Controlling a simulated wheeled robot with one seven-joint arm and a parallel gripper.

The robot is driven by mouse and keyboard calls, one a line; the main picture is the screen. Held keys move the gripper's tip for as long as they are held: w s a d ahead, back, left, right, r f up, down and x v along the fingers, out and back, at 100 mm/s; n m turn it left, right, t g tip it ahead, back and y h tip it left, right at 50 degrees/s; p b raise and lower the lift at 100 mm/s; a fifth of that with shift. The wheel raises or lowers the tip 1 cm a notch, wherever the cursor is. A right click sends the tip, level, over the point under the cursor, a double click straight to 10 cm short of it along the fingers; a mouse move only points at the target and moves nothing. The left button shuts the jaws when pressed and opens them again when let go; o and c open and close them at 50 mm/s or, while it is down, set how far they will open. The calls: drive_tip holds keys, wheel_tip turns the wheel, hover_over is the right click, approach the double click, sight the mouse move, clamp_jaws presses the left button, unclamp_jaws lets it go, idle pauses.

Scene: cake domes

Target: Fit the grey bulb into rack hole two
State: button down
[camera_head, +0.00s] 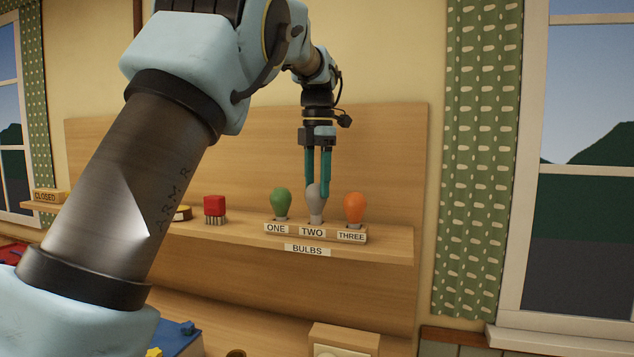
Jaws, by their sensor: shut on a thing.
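The grey bulb (316,203) is upright at the middle place of the wooden rack (337,236), above the label TWO. Its base meets the rack there; how deep it sits I cannot tell. My gripper (320,190) points straight down from above, its two teal fingers shut on the grey bulb and partly covering it. A green bulb (281,203) stands in hole one on the left. An orange bulb (354,208) stands in hole three on the right. The holes themselves are hidden by the bulbs and the rack front.
The rack stands on a wooden shelf (385,248) with a BULBS label on its front edge. A red brush (214,209) stands left of the rack. A wooden back panel (390,150) rises behind. A box (344,340) is below. Shelf space right of the rack is narrow.

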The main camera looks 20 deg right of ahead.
drive_tip(key=shift+f+b, duration=0.3)
drive_tip(key=shift+f, duration=0.4)
drive_tip(key=shift+c, duration=0.5)
unclamp_jaws()
wheel_tip(320, 180, up, 5)
drive_tip(key=p, duration=0.4)
drive_tip(key=shift+r, duration=0.1)
wheel_tip(320, 180, up, 11)
idle(0.3)
